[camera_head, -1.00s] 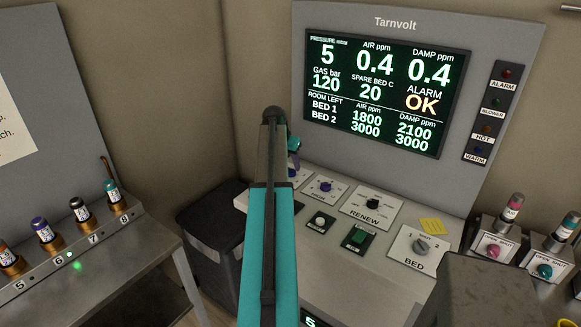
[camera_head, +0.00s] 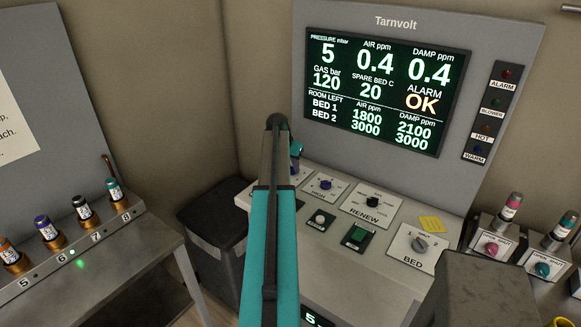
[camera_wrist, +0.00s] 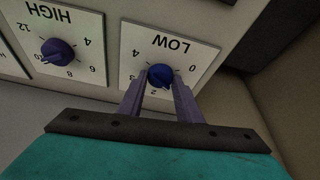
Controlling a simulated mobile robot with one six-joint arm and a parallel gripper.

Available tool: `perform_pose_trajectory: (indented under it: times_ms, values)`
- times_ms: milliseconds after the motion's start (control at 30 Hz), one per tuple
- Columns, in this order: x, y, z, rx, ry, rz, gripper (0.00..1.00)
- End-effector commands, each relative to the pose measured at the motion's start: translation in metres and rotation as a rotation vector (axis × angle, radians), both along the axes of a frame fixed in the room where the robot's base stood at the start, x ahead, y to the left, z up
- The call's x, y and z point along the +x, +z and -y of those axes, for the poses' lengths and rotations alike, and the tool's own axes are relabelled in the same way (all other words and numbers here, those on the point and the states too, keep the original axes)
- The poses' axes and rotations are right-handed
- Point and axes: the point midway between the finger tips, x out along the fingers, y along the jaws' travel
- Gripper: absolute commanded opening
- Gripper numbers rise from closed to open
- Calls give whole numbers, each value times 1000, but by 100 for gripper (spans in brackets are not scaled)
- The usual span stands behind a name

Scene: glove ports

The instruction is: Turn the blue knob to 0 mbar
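The blue knob (camera_wrist: 160,75) sits on a white plate marked LOW (camera_wrist: 172,45), which appears upside down in the wrist view. The plate's scale shows 0, 2, 4 and 6; I cannot tell exactly where the knob points. My gripper (camera_wrist: 160,84) has one finger on each side of the knob, with a wide space between the fingers; firm contact does not show. In the head view my arm hides most of this knob and the fingers. The display (camera_head: 387,92) reads PRESSURE mbar 5 and ALARM OK.
A second blue knob (camera_wrist: 57,52), marked HIGH, sits beside it; it also shows in the head view (camera_head: 325,184). The RENEW knob (camera_head: 372,201), a green button (camera_head: 357,235) and the BED knob (camera_head: 420,244) lie to the right. A dark bin (camera_head: 213,240) stands left of the console.

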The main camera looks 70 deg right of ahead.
Motion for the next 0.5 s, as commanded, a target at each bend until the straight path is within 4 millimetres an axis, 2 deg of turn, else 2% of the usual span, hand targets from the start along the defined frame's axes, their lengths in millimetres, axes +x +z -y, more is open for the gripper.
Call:
perform_pose_trajectory:
  times_ms: [500]
  values:
    - [-2, -1, 0, 0, 57, -2, 9]
